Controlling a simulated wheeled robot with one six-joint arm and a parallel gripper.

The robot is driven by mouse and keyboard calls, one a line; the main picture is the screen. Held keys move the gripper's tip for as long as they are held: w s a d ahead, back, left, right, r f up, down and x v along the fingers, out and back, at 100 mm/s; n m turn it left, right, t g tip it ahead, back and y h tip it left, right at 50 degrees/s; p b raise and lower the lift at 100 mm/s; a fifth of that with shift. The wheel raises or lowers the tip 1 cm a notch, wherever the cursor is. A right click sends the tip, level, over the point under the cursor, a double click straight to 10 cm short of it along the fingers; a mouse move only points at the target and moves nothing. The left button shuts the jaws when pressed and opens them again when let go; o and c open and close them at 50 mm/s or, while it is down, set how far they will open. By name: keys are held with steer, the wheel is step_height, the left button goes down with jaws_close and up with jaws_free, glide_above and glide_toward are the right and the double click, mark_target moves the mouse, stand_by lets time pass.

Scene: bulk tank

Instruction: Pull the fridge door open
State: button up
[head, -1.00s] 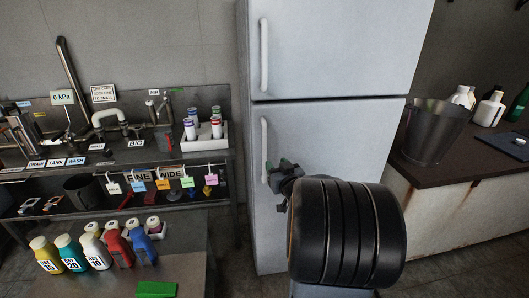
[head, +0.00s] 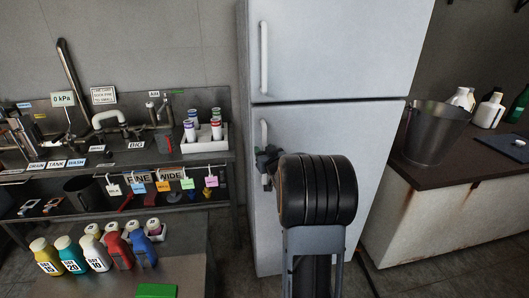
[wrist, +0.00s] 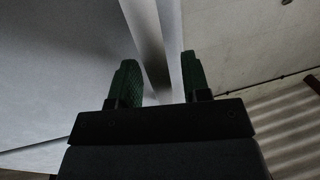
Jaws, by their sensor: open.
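The white fridge has a lower door (head: 350,135) and an upper door (head: 335,45), both looking shut with a dark seam between them. The lower door's upright handle (head: 264,132) is at its left edge; its lower part is hidden behind my gripper. My gripper (head: 265,160) is at that handle. In the wrist view my gripper (wrist: 158,62) is open, with one green finger on each side of the pale handle bar (wrist: 146,35). The bar runs between the fingers; I cannot tell whether either touches it.
A metal bench (head: 115,160) with fittings and hanging tags stands left of the fridge. A low table (head: 190,262) with several coloured bottles is at the front left. A counter (head: 400,175) with a metal bucket (head: 432,135) stands to the right. Some floor is clear before the fridge.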

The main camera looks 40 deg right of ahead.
jaws_close()
stand_by(0.3)
